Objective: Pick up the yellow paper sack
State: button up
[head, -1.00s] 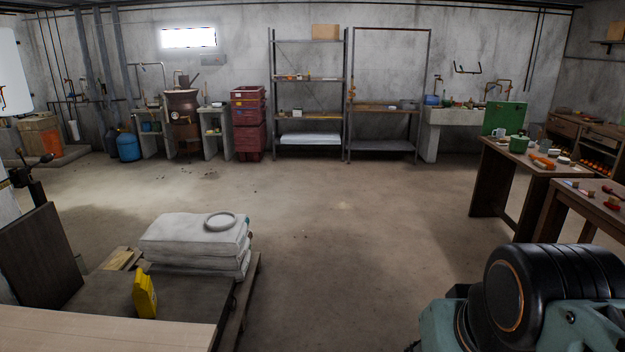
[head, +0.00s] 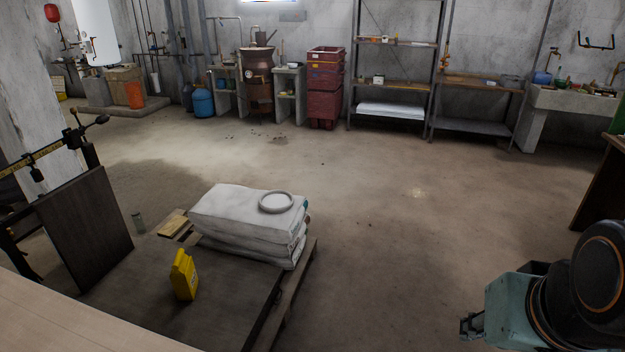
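The yellow paper sack (head: 184,276) stands upright on the dark platform (head: 225,312) of the beam scale at the lower left. It is small, with a narrower top and a pale marking low on its front. My arm shows at the lower right, folded, far from the sack. A small dark part (head: 472,326) at the left end of my arm may be a piece of my gripper. Its fingers cannot be made out, and nothing is seen held there. Clear floor and the scale's right edge lie between my arm and the sack.
Stacked white sacks (head: 240,222) with a pale ring (head: 276,202) on top sit just behind the yellow sack. A dark upright panel (head: 88,228) and the scale's beam (head: 40,153) stand to the left. A pale wooden surface (head: 60,325) crosses the lower left corner. The middle floor is clear.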

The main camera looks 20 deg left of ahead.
aim_at(184, 277)
jog(key=i+l+u, duration=0.25)
jog(key=i, duration=0.9)
jog(key=i+j+u, duration=0.1)
jog(key=i+u, duration=0.25)
jog(key=u, duration=0.15)
jog(key=i+u, duration=0.35)
jog(key=u, duration=0.15)
jog(key=i+u, duration=0.15)
jog(key=u, duration=0.25)
jog(key=i+u, duration=0.1)
jog(key=u, duration=0.25)
jog(key=i+u, duration=0.15)
jog(key=u, duration=0.25)
